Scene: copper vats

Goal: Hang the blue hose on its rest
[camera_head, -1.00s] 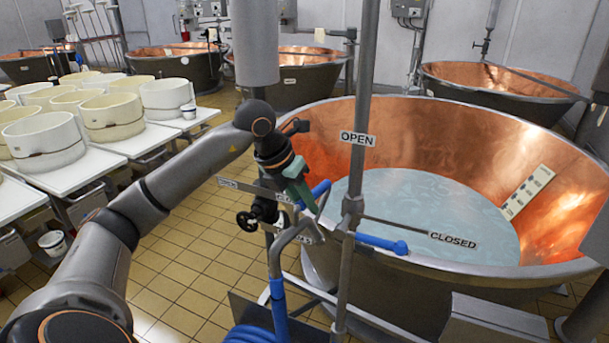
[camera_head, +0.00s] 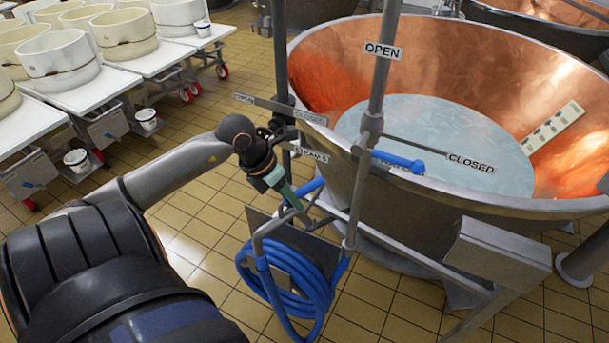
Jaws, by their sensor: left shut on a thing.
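The blue hose (camera_head: 312,282) shows as a coil low in front of the vat, looped at a grey tubular metal rest (camera_head: 262,238). A short blue hose piece (camera_head: 308,187) shows right beside my left gripper (camera_head: 292,201), just above the rest's top. My left gripper points down and right and is shut on the blue hose. The fingers partly cover the held part, and whether it touches the rest I cannot tell. My right gripper is out of view.
An upright pole (camera_head: 373,125) with OPEN and CLOSED signs and a blue-ended lever (camera_head: 398,161) stands right of the gripper. Behind is a large copper vat (camera_head: 440,60). A grey box (camera_head: 497,252) is at right. White tables (camera_head: 105,85) with tubs stand left; tiled floor lies between.

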